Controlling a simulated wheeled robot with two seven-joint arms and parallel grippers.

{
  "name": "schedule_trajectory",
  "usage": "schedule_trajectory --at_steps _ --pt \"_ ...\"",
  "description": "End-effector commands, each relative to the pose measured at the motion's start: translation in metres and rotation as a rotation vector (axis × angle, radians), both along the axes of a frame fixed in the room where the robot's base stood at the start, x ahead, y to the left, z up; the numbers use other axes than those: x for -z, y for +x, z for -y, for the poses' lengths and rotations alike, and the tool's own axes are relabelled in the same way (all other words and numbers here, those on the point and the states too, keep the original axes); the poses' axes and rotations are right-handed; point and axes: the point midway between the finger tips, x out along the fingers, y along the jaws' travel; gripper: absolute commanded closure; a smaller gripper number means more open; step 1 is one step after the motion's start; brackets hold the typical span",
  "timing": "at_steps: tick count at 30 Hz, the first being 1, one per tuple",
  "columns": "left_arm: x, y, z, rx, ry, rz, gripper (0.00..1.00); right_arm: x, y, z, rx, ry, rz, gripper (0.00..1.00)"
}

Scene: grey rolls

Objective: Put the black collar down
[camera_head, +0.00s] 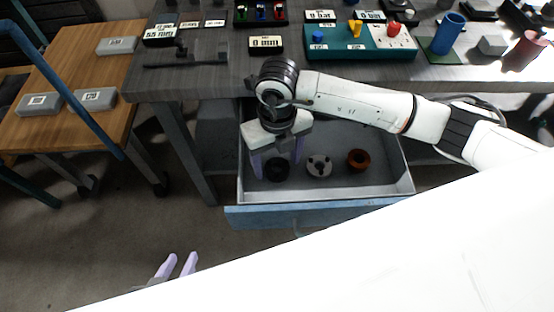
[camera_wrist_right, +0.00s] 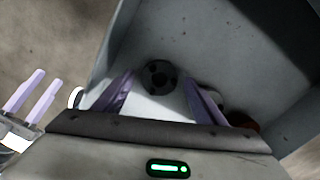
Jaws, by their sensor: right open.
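The black collar (camera_head: 277,170) lies in the left part of the open drawer (camera_head: 375,192), apparently on its floor. In the right wrist view the collar (camera_wrist_right: 160,76) shows beyond and between my fingers, with space on both sides. My right gripper (camera_head: 277,164) reaches down into the drawer at the collar; its lilac fingers are apart, and it also shows in the right wrist view (camera_wrist_right: 160,85). My left gripper (camera_head: 178,264) is low at the left, in front of the drawer, with its two fingers apart and nothing between them.
A grey collar (camera_head: 319,166) and an orange-brown ring (camera_head: 358,159) sit right of the black collar in the drawer. The dark workbench (camera_head: 215,75) above bears trays, labels and a blue cylinder (camera_head: 448,34). A wooden table (camera_head: 75,75) with grey blocks stands at the left.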

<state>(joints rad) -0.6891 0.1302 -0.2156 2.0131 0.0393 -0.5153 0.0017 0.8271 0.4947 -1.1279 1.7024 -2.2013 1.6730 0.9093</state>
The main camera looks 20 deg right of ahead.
Motion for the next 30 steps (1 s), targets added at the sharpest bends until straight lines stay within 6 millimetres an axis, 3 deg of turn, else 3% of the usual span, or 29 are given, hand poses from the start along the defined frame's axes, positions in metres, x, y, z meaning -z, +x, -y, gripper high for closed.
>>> schedule_trajectory --at_steps 9,15,21,30 --pt "-0.005 -0.001 0.0 0.001 0.003 -0.001 0.69 -0.068 0.002 0.0 -0.002 0.002 0.006 0.36" --pt "-0.005 -0.001 0.0 0.001 0.004 -0.003 0.69 -0.1 0.001 0.0 -0.001 0.0 0.004 0.36" --pt "-0.005 -0.002 0.0 0.0 0.004 -0.004 0.69 -0.113 0.0 0.0 -0.001 0.0 0.001 0.36" --pt "-0.005 -0.001 0.001 -0.001 0.001 -0.005 0.69 -0.114 0.0 0.0 -0.001 0.0 0.001 0.36"
